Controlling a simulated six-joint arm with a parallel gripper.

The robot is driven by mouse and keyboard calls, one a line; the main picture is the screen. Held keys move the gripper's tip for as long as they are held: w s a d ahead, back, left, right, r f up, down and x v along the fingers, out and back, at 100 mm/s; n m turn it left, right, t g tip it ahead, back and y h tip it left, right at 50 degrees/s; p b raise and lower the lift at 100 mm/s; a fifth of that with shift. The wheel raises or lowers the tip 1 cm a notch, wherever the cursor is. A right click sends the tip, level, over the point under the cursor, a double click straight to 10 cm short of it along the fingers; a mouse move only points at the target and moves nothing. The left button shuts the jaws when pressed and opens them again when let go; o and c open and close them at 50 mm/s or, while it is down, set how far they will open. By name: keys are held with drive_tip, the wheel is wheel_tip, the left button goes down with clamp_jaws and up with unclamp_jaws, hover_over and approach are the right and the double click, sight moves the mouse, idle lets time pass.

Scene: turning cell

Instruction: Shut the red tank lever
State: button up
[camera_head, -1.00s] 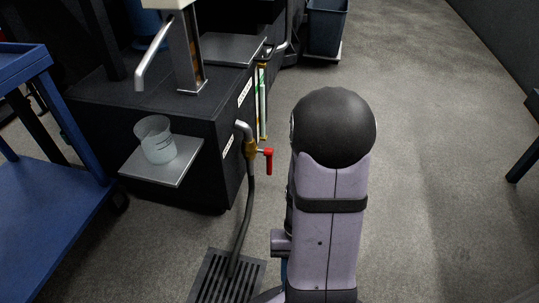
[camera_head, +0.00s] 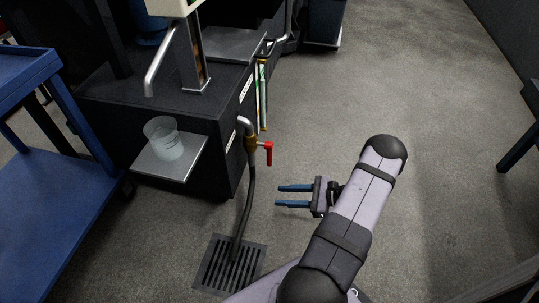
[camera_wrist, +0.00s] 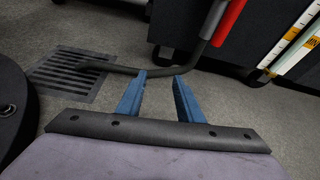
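The red tank lever (camera_head: 268,153) hangs down at the right of a brass valve (camera_head: 251,143) on the dark machine's corner. In the wrist view the red lever (camera_wrist: 229,22) is at the top, ahead and right of my fingers. A grey hose (camera_head: 247,205) runs from the valve down to the floor. My gripper (camera_head: 279,196) is open and empty, with blue fingers pointing left in the head view. It is below and slightly right of the lever, apart from it. The fingers also show in the wrist view (camera_wrist: 158,84), spread apart with the hose beyond their tips.
A floor drain grate (camera_head: 230,265) lies under the hose end. A glass beaker (camera_head: 165,140) stands on a metal shelf (camera_head: 180,174) at the machine's side. A blue cart (camera_head: 50,215) is at the left.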

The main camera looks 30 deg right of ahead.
sight(269, 156)
drive_tip(key=w+d+r+m+t, duration=0.3)
drive_tip(key=w+d+r+t, duration=0.15)
drive_tip(key=r, duration=0.45)
drive_tip(key=shift+t, duration=0.25)
drive_tip(key=shift+b+x, duration=1.85)
drive_tip(key=shift+x, duration=2.05)
drive_tip(key=shift+r, duration=0.15)
clamp_jaws()
